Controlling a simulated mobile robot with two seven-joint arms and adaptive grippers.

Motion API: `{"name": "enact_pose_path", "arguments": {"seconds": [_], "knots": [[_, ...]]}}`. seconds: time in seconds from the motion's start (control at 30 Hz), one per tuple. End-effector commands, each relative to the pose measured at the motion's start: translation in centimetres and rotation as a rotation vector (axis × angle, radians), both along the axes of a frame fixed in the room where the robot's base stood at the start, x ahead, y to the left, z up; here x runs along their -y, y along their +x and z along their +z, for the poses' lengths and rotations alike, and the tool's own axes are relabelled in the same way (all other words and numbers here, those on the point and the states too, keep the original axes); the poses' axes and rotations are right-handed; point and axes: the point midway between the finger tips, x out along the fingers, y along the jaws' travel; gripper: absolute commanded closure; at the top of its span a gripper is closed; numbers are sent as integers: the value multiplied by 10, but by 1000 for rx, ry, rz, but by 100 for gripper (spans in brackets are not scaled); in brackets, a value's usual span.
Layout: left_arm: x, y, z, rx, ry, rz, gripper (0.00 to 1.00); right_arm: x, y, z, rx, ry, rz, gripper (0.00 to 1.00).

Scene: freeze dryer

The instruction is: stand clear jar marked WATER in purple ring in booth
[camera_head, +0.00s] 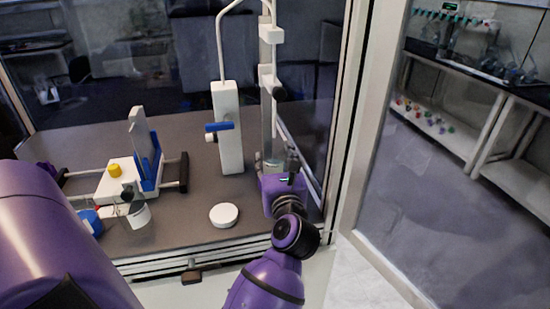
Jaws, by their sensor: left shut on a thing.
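My left gripper (288,181) is at the front right of the booth, with its dark fingers pointing away from me. It is shut at a clear jar (275,163), which is small and partly hidden behind the fingers. The WATER marking cannot be read. A purple piece (269,188) shows just below the jar, around the gripper; it may be the purple ring. I cannot tell whether the jar stands inside it or is held above it. My right gripper is not in view.
A tall white stand (228,128) with a blue knob is left of the gripper. A white round lid (224,215) lies in front. A white device (118,178) with a yellow knob stands at left. The booth's frame post (350,120) is close on the right.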

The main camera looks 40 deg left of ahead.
Motion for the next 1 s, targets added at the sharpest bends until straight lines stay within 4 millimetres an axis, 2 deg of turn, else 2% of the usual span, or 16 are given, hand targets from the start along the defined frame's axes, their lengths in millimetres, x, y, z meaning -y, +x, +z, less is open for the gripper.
{"name": "enact_pose_path", "arguments": {"seconds": [0.57,1.0], "knots": [[0,0,-2,1,0,0,86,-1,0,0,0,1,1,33],[0,0,-14,1,-1,0,86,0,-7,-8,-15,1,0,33]]}}
